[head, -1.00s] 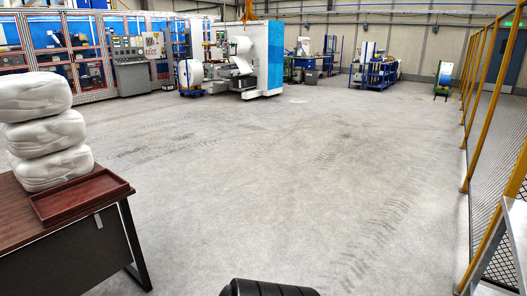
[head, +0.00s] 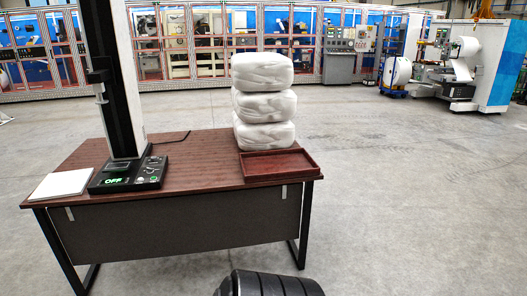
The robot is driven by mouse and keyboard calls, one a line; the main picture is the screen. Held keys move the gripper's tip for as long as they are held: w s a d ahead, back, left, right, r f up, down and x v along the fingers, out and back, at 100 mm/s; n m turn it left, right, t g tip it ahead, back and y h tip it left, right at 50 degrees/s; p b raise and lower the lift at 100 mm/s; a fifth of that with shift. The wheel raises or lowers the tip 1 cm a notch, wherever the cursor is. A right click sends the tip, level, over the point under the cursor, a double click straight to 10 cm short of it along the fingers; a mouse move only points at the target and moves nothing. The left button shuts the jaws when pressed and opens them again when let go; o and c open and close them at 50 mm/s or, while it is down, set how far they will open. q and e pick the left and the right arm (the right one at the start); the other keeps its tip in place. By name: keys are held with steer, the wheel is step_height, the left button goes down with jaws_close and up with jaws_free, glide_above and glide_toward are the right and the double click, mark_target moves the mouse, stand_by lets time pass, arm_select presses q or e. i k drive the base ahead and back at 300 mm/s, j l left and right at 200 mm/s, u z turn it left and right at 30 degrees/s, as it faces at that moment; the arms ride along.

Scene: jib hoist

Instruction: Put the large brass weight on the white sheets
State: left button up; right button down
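The white sheets (head: 60,185) lie as a flat, thin stack at the left front corner of a brown desk (head: 200,160) in the head view. No brass weight shows in this view. Neither of my grippers shows. A black ribbed part, likely mine, shows at the bottom edge.
A black device with a tall column (head: 128,174) and a display reading OFF stands beside the sheets. A stack of white wrapped bundles (head: 263,104) and an empty-looking dark red tray (head: 280,164) are on the desk's right side. The floor around the desk is open.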

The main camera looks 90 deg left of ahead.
mark_target(64, 182)
steer(key=u, duration=2.05)
steer(key=i+j+u, duration=0.15)
steer(key=j+u, duration=0.15)
steer(key=u, duration=0.15)
steer(key=i+j+u, duration=0.2)
steer(key=u, duration=0.25)
steer(key=i+j+u, duration=0.2)
steer(key=u, duration=0.25)
steer(key=i+j, duration=0.3)
steer(key=i, duration=0.2)
steer(key=i+j, duration=0.3)
steer(key=i, duration=0.15)
steer(key=i+j, duration=0.3)
steer(key=i, duration=0.2)
steer(key=i+j, duration=0.3)
steer(key=i, duration=0.15)
